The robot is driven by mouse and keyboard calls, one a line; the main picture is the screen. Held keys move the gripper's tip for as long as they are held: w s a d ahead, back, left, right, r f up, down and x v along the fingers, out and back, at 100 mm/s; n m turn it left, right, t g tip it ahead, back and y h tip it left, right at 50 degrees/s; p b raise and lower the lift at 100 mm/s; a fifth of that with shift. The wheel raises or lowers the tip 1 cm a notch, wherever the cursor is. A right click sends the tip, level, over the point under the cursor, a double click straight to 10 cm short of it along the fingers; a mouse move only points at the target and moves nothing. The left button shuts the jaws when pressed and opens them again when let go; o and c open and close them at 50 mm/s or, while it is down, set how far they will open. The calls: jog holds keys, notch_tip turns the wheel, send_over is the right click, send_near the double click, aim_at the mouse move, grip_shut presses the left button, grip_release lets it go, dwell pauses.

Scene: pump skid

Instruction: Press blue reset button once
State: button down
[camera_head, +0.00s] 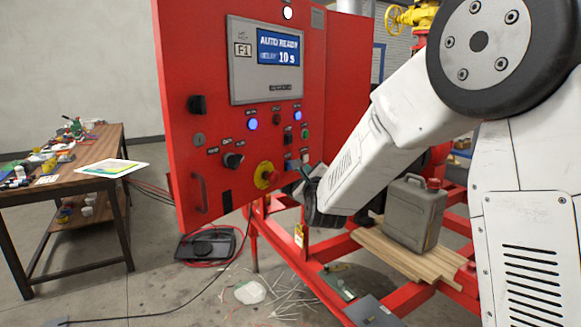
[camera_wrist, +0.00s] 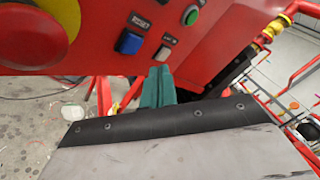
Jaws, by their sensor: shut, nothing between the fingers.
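The red control panel (camera_head: 230,80) stands upright in front of me. The blue square button (camera_wrist: 130,41) shows in the wrist view near the panel's lower edge, with a small label above it. In the head view, a small blue button (camera_head: 288,166) is low on the panel, just right of the emergency stop. My gripper (camera_wrist: 158,72) has its green fingers together, with nothing between them. In the wrist view, the fingertips appear below and right of the blue button; I cannot tell the gap to the panel. In the head view, my gripper (camera_head: 299,186) is partly hidden by my wrist.
The display (camera_head: 278,48) reads "AUTO READY". A grey jerrycan (camera_head: 413,213) stands on planks under my arm.

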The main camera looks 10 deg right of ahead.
jog(key=shift+s+d, duration=0.75)
jog(key=shift+s, duration=0.1)
jog(key=s+a+f+n+g+y, duration=0.2)
jog(key=s+f+n+g+y, duration=0.1)
jog(key=s+f+n+g, duration=0.8)
jog(key=s+d+r+n+g, duration=0.1)
jog(key=s+n, duration=0.4)
jog(key=s, duration=0.6)
jog(key=s+d+r+n+g, duration=0.2)
jog(key=s+n, duration=0.4)
jog(key=s, duration=0.6)
jog(key=s+d+r+n+g+h, duration=0.1)
jog(key=s+r+n+g, duration=0.2)
jog(key=s, duration=0.9)
jog(key=shift+s+d+r+n, duration=0.25)
jog(key=shift+d+r+n, duration=0.05)
jog(key=shift+n, duration=0.9)
